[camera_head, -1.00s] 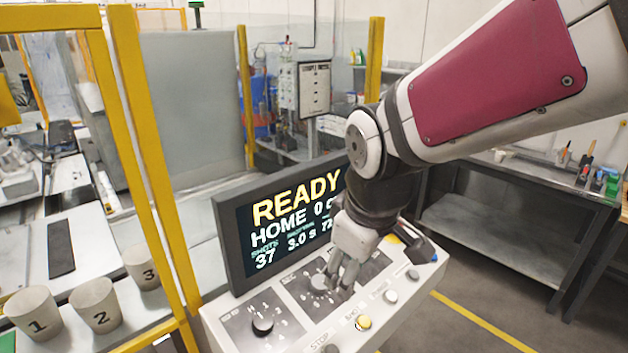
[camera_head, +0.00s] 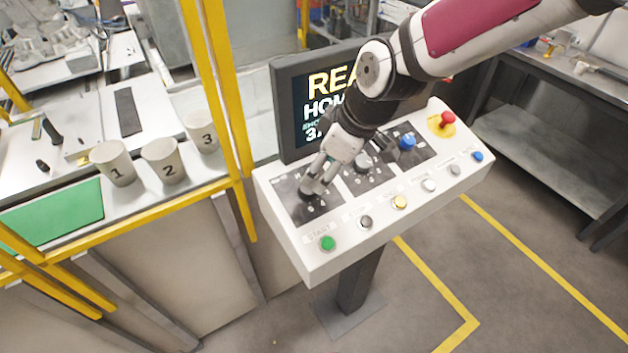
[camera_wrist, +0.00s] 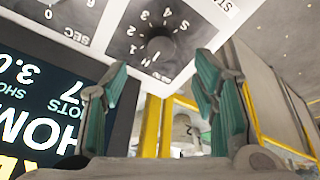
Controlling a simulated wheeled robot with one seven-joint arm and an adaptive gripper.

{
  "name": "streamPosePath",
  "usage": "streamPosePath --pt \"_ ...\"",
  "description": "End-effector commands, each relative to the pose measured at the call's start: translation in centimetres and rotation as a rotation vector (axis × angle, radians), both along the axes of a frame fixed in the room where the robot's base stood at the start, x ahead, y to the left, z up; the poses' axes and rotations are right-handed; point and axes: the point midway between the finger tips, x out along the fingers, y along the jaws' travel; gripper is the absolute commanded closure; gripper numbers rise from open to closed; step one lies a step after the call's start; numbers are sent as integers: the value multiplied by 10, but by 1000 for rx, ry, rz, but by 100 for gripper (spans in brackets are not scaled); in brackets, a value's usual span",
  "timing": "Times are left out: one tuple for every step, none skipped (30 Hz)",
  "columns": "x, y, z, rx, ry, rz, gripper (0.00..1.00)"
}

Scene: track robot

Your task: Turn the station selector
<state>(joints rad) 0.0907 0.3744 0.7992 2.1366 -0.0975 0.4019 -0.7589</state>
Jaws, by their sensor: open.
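The station selector is a black knob (camera_wrist: 159,49) on a dark plate marked with numbers. In the wrist view it is upside down, beyond and between my fingertips, with a gap on either side. My gripper (camera_wrist: 160,75) is open and empty, its two green-padded fingers spread apart. In the head view my gripper (camera_head: 315,187) is over the leftmost plate (camera_head: 325,209) of the white console, and its fingers largely cover the knob. Whether a finger touches the knob, and which mark it points to, I cannot tell.
Right of the selector are a grey dial (camera_head: 362,162), a blue knob (camera_head: 407,141) and a red stop button (camera_head: 447,118). A button row with a green button (camera_head: 327,243) lines the front edge. The screen (camera_head: 312,98) stands behind; a yellow post (camera_head: 228,90) is close left.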

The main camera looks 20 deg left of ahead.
Motion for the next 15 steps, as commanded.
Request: streamPosePath --pt "1 4 -10 -1 3 2 46" --pt "1 6 -14 -1 3 3 46" --pt "2 9 -21 -1 3 3 46" --pt "2 11 -26 -2 4 3 46" --pt "3 12 -30 -1 4 1 46" --pt "4 15 -35 -1 3 2 46" --pt "4 16 -40 -2 4 2 46" --pt "5 18 -44 -1 3 2 46" --pt "6 20 -48 -2 3 1 46" --pt "6 21 -52 -1 3 1 46" --pt "7 22 -55 -1 3 0 46" --pt "7 24 -59 -1 2 1 46" --pt "8 25 -61 -1 2 0 46" --pt "8 25 -63 -1 3 -1 46" --pt "8 26 -66 -2 3 -1 46"
